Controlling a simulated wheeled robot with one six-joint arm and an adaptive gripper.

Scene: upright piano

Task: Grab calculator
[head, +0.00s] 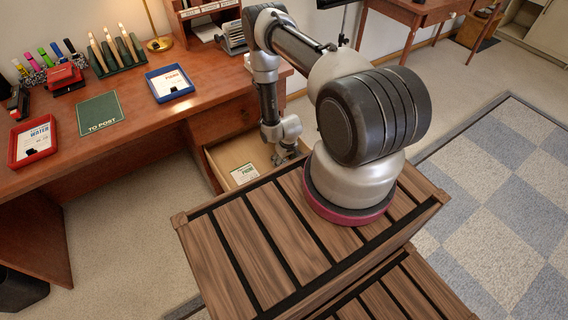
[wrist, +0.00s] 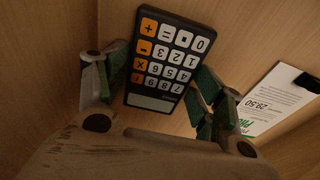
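A black calculator (wrist: 165,62) with white and orange keys lies in the open drawer (head: 237,152), between the fingers of my gripper in the wrist view. My gripper (wrist: 160,80) is open, with one green-padded finger close beside each long side of the calculator. I cannot tell whether either pad touches it. In the head view my gripper (head: 285,155) reaches down into the drawer, and the calculator cannot be made out there.
A white card with green print (wrist: 277,98) lies in the drawer to the right of the calculator, and shows in the head view (head: 243,174). Drawer walls are close around my gripper. The desk (head: 140,125) above holds trays and a green folder.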

